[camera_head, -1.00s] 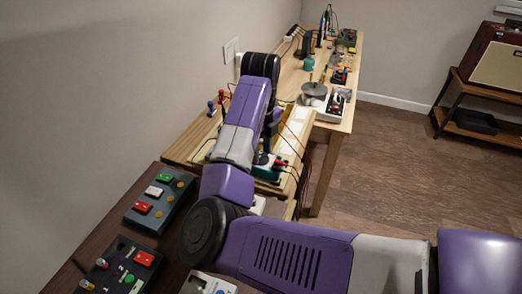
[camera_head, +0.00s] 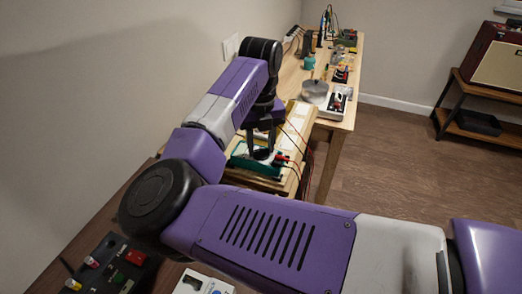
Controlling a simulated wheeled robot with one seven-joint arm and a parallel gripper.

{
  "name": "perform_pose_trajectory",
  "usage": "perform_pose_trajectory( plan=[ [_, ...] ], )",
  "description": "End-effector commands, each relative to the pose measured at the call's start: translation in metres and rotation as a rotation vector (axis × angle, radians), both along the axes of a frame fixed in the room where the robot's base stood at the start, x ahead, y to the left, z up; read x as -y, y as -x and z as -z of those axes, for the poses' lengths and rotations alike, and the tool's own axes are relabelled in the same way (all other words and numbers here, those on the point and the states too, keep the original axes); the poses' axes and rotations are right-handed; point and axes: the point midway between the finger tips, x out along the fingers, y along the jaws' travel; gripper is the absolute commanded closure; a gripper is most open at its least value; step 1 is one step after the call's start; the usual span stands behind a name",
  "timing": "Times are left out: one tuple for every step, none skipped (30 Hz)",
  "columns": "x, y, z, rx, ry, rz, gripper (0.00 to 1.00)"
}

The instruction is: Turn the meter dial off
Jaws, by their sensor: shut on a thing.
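The meter (camera_head: 240,161), a flat device with a green edge and a pale face, lies on the wooden bench behind my arm. My gripper (camera_head: 262,153) points down over the meter, with its dark fingers at the meter's face. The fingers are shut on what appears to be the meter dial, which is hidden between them. The dial's pointer and markings cannot be made out. Red and black leads (camera_head: 283,158) plug in at the meter's right side.
My arm covers much of the near bench. A dark control box (camera_head: 113,262) with coloured buttons lies at lower left. Another white device (camera_head: 203,284) is partly hidden at the bottom. A round metal tin (camera_head: 315,92) and a white box (camera_head: 335,103) stand farther back. Floor on the right is clear.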

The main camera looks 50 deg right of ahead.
Motion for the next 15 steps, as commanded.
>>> perform_pose_trajectory(
  plan=[
    [-0.0005,-0.0015,0.0030,0.005,-0.001,0.045,1.00],
    [-0.0005,-0.0011,0.0033,0.003,-0.001,0.074,1.00],
    [-0.0008,-0.0013,0.0032,0.004,-0.003,0.112,1.00],
    [-0.0006,-0.0009,0.0034,0.004,-0.002,0.140,1.00],
    [-0.0005,-0.0012,0.0031,0.005,-0.001,0.167,1.00],
    [-0.0005,-0.0011,0.0030,0.003,-0.001,0.203,1.00],
    [-0.0005,-0.0010,0.0030,0.004,-0.002,0.229,1.00],
    [-0.0007,-0.0011,0.0029,0.004,-0.003,0.256,1.00],
    [-0.0003,-0.0007,0.0030,0.003,-0.001,0.290,1.00],
    [-0.0004,-0.0010,0.0026,0.004,-0.001,0.314,1.00],
    [-0.0004,-0.0010,0.0024,0.004,-0.001,0.336,1.00],
    [-0.0003,-0.0006,0.0024,0.003,0.000,0.367,1.00],
    [-0.0004,-0.0008,0.0021,0.003,-0.001,0.389,1.00],
    [-0.0004,-0.0009,0.0020,0.003,-0.001,0.408,1.00],
    [-0.0002,-0.0005,0.0021,0.002,0.000,0.434,1.00]
  ],
)
